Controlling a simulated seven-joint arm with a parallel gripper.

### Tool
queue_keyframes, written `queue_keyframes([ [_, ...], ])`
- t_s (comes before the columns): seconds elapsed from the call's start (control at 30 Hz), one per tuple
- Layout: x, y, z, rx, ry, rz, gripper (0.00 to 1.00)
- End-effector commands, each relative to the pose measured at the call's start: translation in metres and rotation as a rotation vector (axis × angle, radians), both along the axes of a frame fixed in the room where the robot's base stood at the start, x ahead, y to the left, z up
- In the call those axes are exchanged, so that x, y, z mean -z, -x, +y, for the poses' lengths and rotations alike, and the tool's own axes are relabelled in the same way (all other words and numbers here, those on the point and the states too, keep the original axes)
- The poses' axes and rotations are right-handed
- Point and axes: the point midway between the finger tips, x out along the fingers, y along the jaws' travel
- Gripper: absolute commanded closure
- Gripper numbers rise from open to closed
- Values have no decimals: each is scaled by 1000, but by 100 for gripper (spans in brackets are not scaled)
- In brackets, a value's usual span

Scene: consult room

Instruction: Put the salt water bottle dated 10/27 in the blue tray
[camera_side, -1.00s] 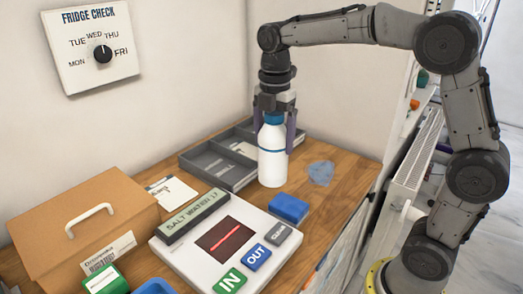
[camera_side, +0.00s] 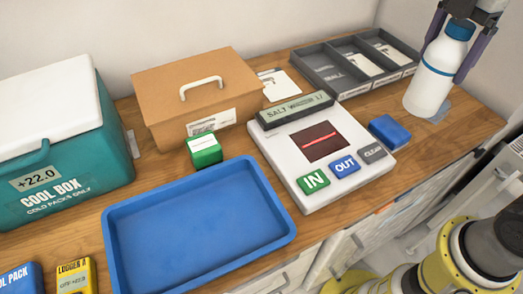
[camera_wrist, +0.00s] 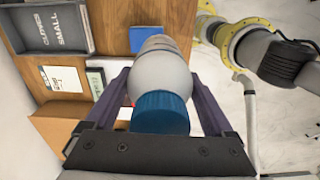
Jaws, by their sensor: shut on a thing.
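A white bottle with a blue cap and a blue band (camera_side: 428,92) is at the right in the side view. My gripper (camera_side: 443,60) is shut on it from above, one finger on each side. It stays upright; I cannot tell whether its base touches the table. In the wrist view the bottle's white shoulder (camera_wrist: 160,75) and blue cap (camera_wrist: 160,112) show between my fingers. No date is visible on it. The blue tray (camera_side: 195,222) lies empty at the front, left of the white scanner pad and well away from the bottle.
The scanner pad (camera_side: 290,175) has a "SALT WATER" display and IN, OUT and CLEAR buttons. A blue block (camera_side: 389,130), green block (camera_side: 204,150), tan box (camera_side: 190,95) and teal cool box (camera_side: 60,155) stand around. A grey divided tray (camera_side: 325,80) is at the back.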

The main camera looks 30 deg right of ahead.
Motion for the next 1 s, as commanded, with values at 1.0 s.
queue_keyframes([
  [1.0,-6,49,277,-448,-6,-1,100],
])
